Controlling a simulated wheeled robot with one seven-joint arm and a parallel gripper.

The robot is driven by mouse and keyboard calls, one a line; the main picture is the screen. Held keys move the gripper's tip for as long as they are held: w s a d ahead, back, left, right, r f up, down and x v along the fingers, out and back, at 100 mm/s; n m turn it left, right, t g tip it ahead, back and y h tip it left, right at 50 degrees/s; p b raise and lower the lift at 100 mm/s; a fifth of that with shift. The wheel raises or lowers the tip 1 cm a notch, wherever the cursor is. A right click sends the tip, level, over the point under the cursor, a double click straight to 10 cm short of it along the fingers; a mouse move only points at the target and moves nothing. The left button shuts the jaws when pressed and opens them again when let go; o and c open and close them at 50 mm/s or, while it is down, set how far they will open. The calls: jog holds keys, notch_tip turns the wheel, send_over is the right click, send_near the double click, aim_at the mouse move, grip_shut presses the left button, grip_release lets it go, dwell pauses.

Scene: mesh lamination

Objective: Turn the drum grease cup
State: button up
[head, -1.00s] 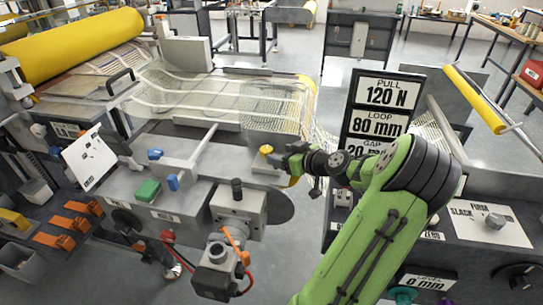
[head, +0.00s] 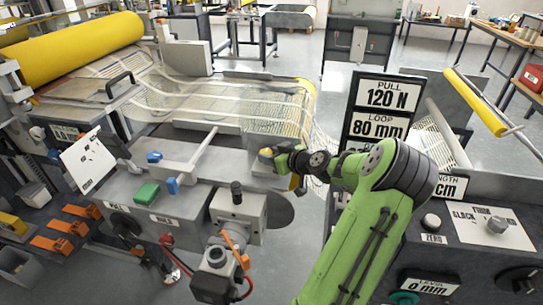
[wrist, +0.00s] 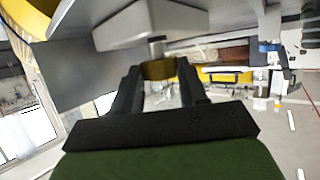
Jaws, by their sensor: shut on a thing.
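The drum grease cup is a small yellow brass cap. It shows in the wrist view (wrist: 158,69) below a grey block, on a short metal stem. In the head view the cup (head: 265,152) sits at the right end of the grey machine bed, beside the mesh drum. My gripper (wrist: 158,78) has its two dark fingers on either side of the cup, shut on it. In the head view my gripper (head: 272,156) reaches in from the right, and its fingers partly hide the cup.
The white mesh web (head: 225,100) runs over the bed to the drum behind my gripper. A sign board (head: 385,105) reading 120 N and 80 mm stands close behind my arm. A motor unit (head: 235,220) stands at the front of the bed.

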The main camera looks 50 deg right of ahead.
jog(key=shift+a+f+b, duration=0.1)
jog(key=shift+b, duration=0.2)
jog(key=m+h, duration=0.1)
jog(key=m+h+b, duration=0.1)
jog(key=shift+w+a+g+h+b, duration=0.15)
jog(key=shift+a+g+h+b, duration=0.1)
jog(key=shift+g+h+b, duration=0.05)
jog(key=shift+w+a+m+g+h+b, duration=0.2)
jog(key=shift+m+g+h+b, duration=0.15)
jog(key=shift+m+h, duration=0.45)
jog(key=m+g+h, duration=0.2)
jog(key=m, duration=0.1)
jog(key=shift+w+a+g+h, duration=0.2)
jog(key=shift+g+h, duration=0.05)
jog(key=shift+h, duration=0.15)
jog(key=shift+m+g+h+b, duration=0.7)
jog(key=shift+m+g+b, duration=0.15)
jog(key=shift+m, duration=0.25)
jog(key=o, duration=1.1)
jog(key=shift+c, duration=0.2)
